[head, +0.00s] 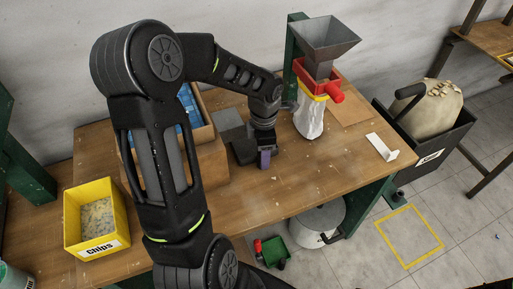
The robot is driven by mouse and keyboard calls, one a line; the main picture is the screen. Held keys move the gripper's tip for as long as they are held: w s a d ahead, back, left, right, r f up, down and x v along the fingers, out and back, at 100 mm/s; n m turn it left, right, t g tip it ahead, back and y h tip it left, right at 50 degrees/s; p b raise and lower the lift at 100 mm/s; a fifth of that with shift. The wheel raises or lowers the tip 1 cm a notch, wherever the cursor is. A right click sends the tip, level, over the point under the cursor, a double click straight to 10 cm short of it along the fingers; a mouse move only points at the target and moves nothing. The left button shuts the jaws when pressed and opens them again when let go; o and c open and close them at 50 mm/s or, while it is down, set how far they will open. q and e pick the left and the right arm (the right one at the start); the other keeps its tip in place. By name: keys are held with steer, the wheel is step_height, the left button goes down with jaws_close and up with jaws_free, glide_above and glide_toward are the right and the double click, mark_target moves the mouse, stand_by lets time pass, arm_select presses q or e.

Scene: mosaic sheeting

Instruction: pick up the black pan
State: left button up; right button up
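A dark grey to black piece (243,150) lies on the workbench beside a grey block (229,124). It is the closest match to a black pan, but my arm and gripper crowd it and I cannot tell its full shape. My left gripper (264,160) points down just to its right, low over the bench. A small purple part shows at its fingertips. I cannot tell whether the fingers are open or closed, or whether they touch the dark piece. My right gripper is not in view.
A cardboard box (213,165) with blue contents stands behind my arm. A yellow chips bin (97,222) sits at left. A hopper (323,38) with a red-collared white bag (310,118) stands behind right. A white bracket (381,148) lies right. The bench's front middle is clear.

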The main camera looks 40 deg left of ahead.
arm_select(q)
jaws_close()
stand_by(0.7)
